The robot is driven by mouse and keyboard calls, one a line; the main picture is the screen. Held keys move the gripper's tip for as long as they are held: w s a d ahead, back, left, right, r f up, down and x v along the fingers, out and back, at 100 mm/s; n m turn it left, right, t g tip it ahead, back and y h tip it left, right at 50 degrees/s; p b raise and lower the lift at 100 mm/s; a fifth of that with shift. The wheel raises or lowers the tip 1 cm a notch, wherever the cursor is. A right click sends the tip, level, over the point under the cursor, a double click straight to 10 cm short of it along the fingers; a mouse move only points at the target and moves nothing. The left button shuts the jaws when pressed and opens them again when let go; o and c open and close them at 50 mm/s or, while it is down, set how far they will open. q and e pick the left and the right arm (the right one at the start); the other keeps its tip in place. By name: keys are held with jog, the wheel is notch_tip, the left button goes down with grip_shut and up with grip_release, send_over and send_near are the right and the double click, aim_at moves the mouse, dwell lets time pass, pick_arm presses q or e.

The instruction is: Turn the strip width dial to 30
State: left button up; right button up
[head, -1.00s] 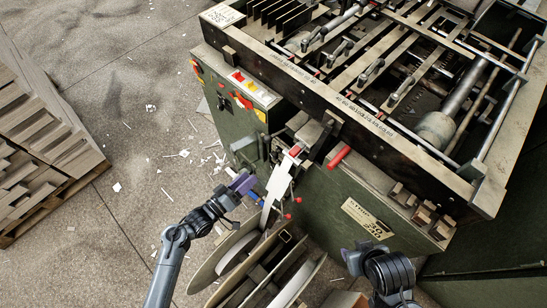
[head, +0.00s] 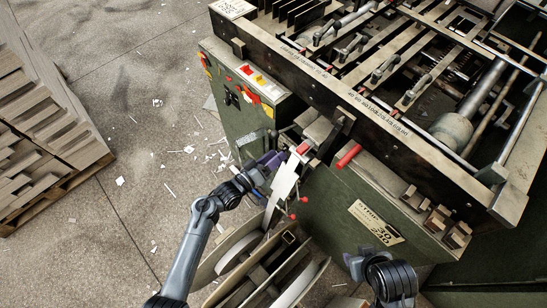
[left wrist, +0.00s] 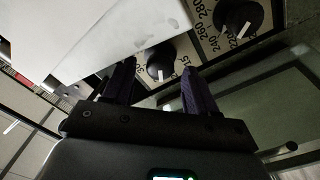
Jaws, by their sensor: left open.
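In the left wrist view a small black dial (left wrist: 160,60) sits on a pale numbered plate, with a white mark on its lower edge. A 15 reads to its right; figures on its left are partly hidden, so I cannot tell its setting. My left gripper (head: 268,166) is open beside the machine's front in the head view. Its dark fingers (left wrist: 150,86) stand either side of the small dial in the wrist view, apart from it as far as I can tell. My right gripper (head: 354,262) hangs at the lower right; its fingers are unclear.
A second black dial (left wrist: 238,17) with 220 to 280 around it is close by. A white strip (head: 285,180) runs down the machine front near my left gripper and covers the wrist view's upper left. Reels (head: 225,252) stand below. Red-tipped levers (head: 304,200) stick out nearby.

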pick_arm(q)
jog(key=c, duration=1.1)
jog(key=shift+o, duration=0.2)
jog(key=shift+m, duration=0.5)
jog(key=shift+s+m+p, duration=0.1)
jog(key=shift+m+p, duration=0.2)
jog(key=shift+m, duration=5.2)
